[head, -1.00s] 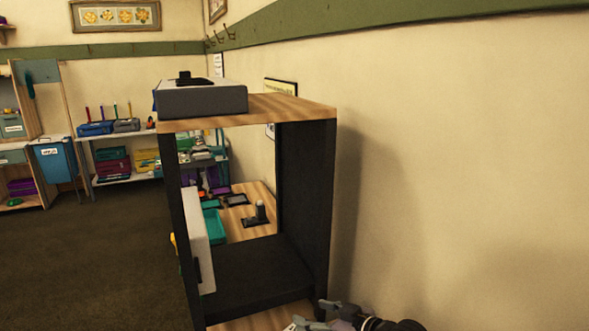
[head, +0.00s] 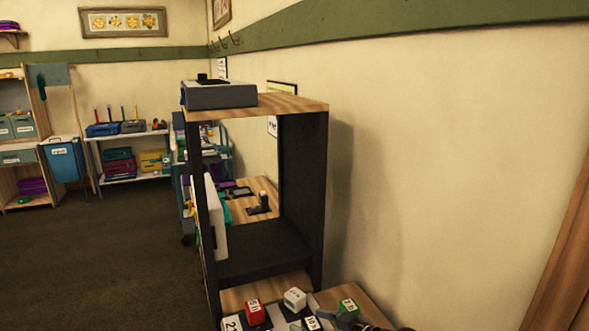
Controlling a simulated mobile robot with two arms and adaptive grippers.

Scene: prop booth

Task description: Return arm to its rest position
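Part of one of my arms shows at the bottom edge of the head view, entering from the lower right. I take it as my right arm. My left gripper is out of view.
A tall black open-sided cabinet (head: 303,200) with a grey box (head: 220,95) on top stands ahead, close to the right wall. A red cube (head: 255,312) and another white cube (head: 295,299) lie below it. Shelving (head: 128,163) stands far left; the carpet (head: 100,260) there is clear.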

